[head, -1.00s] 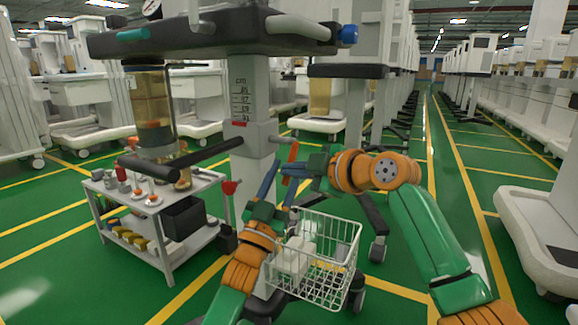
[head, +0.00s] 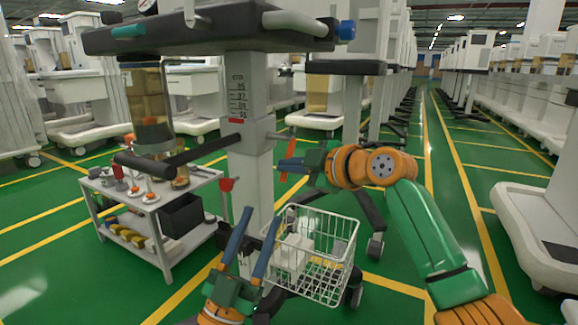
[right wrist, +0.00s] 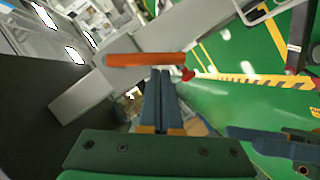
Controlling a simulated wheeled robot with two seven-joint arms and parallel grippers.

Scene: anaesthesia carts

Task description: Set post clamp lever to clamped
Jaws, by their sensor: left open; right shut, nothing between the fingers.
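The post clamp lever is an orange bar (head: 290,156) in the head view. It hangs steeply beside the grey post (head: 250,160), near the end of a short grey rod. In the right wrist view the orange lever (right wrist: 140,60) lies across the picture just beyond the fingertips. My right gripper (head: 281,163) is shut and empty, with its tips at the lever; whether they touch is unclear. Its closed fingers (right wrist: 160,75) point at the lever in the wrist view. My left gripper (head: 261,217) is open and empty, below the lever and in front of the post.
A white wire basket (head: 325,285) hangs low, just right of my left gripper. A red knob (head: 226,184) sits left of the post. A dark tray (head: 205,27) spans above. A trolley (head: 155,235) stands at left.

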